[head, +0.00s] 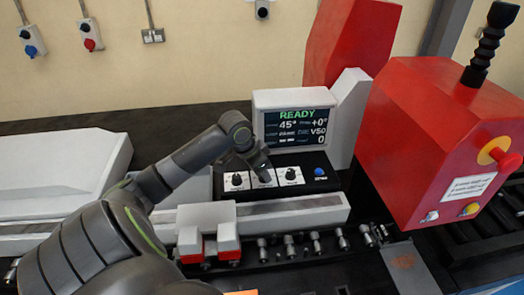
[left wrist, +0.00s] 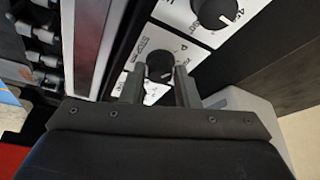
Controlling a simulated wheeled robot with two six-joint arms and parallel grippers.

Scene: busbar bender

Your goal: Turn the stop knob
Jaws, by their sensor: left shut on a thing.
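The control panel (head: 305,165) carries a row of knobs on white plates. The left knob (head: 237,181) and the right knob (head: 291,174) show in the head view; the middle knob is hidden there by my left gripper (head: 263,172). In the left wrist view, the middle knob (left wrist: 160,64), black with a white pointer mark, sits between the fingers of my left gripper (left wrist: 160,82), which is shut on it.
A screen (head: 295,122) reading READY and 45° stands behind the panel. A blue button (head: 320,172) lies at the panel's right. A long rail (head: 290,213) and red-and-white blocks (head: 228,243) are in front. A red machine housing (head: 420,130) stands at the right.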

